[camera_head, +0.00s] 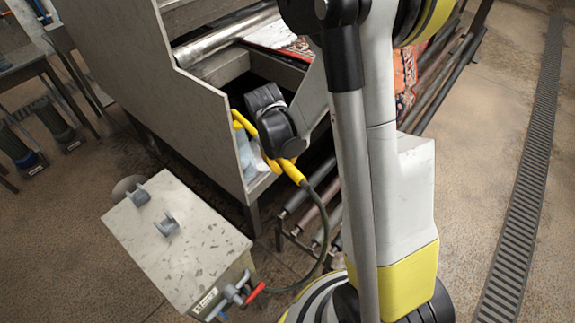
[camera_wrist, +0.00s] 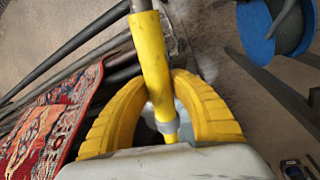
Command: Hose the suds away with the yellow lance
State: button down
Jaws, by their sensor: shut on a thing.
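My gripper (camera_head: 283,165) is at the open side of the grey rug machine (camera_head: 165,95). In the wrist view its yellow ribbed fingers (camera_wrist: 162,88) are closed around the yellow lance (camera_wrist: 152,50). The lance shows in the head view (camera_head: 293,174) as a short yellow piece with a dark hose (camera_head: 325,200) running from its end. My arm hides much of the machine's opening. A red patterned rug (camera_wrist: 48,120) lies left of the lance in the wrist view. Pale patches show on the rug part inside the machine (camera_head: 283,38); I cannot tell whether they are suds.
A grey box (camera_head: 180,240) with two hooks stands front left; a red-levered valve (camera_head: 252,294) is at its corner. Dark rollers (camera_head: 445,85) run low beside the machine. A floor drain grate (camera_head: 522,170) lies right, with bare floor around it. A bench (camera_head: 30,70) stands far left.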

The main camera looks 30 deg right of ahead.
jog(key=w+a, duration=0.2)
jog(key=w, duration=0.4)
jog(key=shift+w+a, duration=0.15)
jog(key=shift+w, duration=0.1)
dwell(0.7)
dwell(1.0)
